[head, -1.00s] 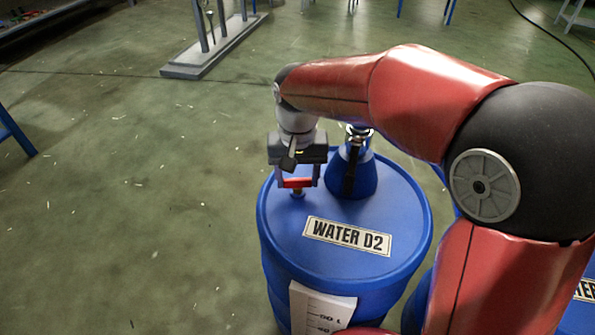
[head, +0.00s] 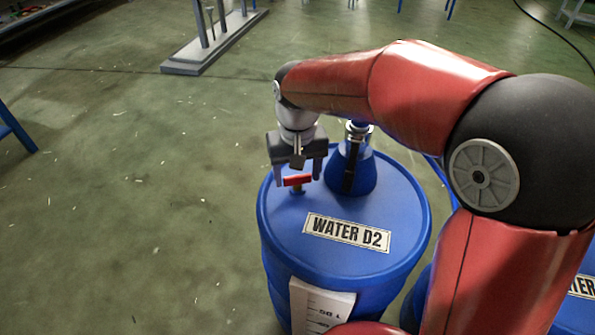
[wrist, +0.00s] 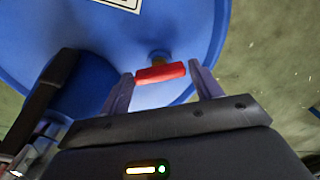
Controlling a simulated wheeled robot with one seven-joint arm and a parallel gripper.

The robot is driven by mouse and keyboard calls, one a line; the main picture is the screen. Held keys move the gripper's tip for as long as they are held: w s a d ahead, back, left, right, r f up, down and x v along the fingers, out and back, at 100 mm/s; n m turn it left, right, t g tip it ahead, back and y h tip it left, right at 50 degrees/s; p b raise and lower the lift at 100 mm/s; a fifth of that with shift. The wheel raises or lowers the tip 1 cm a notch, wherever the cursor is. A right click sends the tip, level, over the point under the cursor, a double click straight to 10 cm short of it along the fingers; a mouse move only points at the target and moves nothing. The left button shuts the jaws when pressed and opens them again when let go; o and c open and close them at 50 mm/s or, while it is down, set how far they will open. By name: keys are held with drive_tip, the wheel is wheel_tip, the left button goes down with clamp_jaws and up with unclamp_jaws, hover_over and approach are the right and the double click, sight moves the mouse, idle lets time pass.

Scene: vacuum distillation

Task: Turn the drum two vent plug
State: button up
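The blue drum labelled WATER D2 (head: 285,250) stands upright in the head view. Its vent plug has a red bar handle (head: 297,180) on a brass-coloured stem near the drum's far left rim. In the wrist view the red handle (wrist: 161,72) lies crosswise between my fingertips, with the stem behind it. My gripper (head: 298,182) is over the plug with its fingers apart. In the wrist view my gripper (wrist: 160,80) shows a finger on each side of the handle, with a visible gap at least on the right.
A blue cone-shaped fitting with a dark strip and metal top (head: 352,170) stands on the drum lid just right of my gripper. Another blue drum (head: 575,310) is at the lower right. The floor left of the drum is clear.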

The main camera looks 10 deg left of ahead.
sight(297, 176)
drive_tip(key=shift+o, duration=1.2)
wheel_tip(297, 176, up, 8)
drive_tip(key=shift+f+p, duration=0.1)
drive_tip(key=shift+p, duration=0.2)
